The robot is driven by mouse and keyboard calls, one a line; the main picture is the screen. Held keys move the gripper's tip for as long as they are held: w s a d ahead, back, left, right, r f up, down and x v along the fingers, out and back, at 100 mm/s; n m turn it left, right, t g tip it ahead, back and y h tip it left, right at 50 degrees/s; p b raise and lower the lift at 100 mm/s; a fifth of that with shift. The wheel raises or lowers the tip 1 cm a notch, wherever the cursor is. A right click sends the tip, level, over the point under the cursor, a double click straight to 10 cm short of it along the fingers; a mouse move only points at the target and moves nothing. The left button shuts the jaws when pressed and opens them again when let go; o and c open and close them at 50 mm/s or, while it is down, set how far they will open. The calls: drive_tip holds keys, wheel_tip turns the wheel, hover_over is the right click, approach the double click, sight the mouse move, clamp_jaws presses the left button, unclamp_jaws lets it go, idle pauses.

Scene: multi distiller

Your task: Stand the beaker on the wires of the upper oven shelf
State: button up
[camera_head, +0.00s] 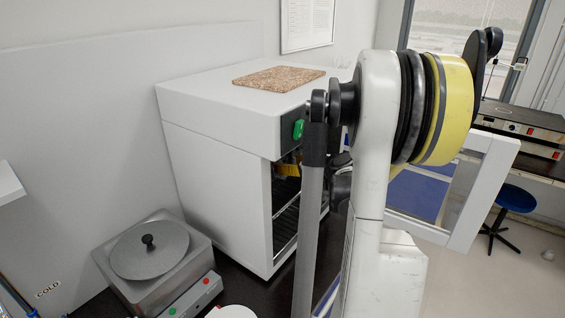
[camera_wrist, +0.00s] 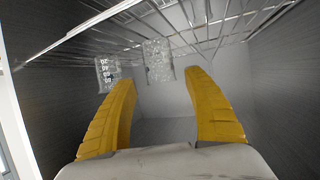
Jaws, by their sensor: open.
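My gripper (camera_wrist: 160,82) is inside the oven. Its two yellow fingers are spread, with nothing between them. The wrist view looks turned over, with the wire shelf (camera_wrist: 225,30) along its top and upside-down digits. A clear beaker (camera_wrist: 107,76) with white digits is at the shelf wires, beyond the left finger's tip and apart from it. It seems to stand upright on the wires. A second clear, textured glass piece (camera_wrist: 158,62) is at the wires, beyond the gap between the fingertips. In the head view, the oven (camera_head: 215,185) is white, and my arm hides most of its opening.
The oven's open door (camera_head: 480,195) stands to the right. A cork mat (camera_head: 278,79) lies on the oven's top. A heating bath with a round lid (camera_head: 150,250) stands left of the oven. The oven's grey side walls (camera_wrist: 60,115) are close around my gripper.

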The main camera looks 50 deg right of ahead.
drive_tip(key=v, duration=0.7)
drive_tip(key=shift+p, duration=0.45)
drive_tip(key=shift+s, duration=0.1)
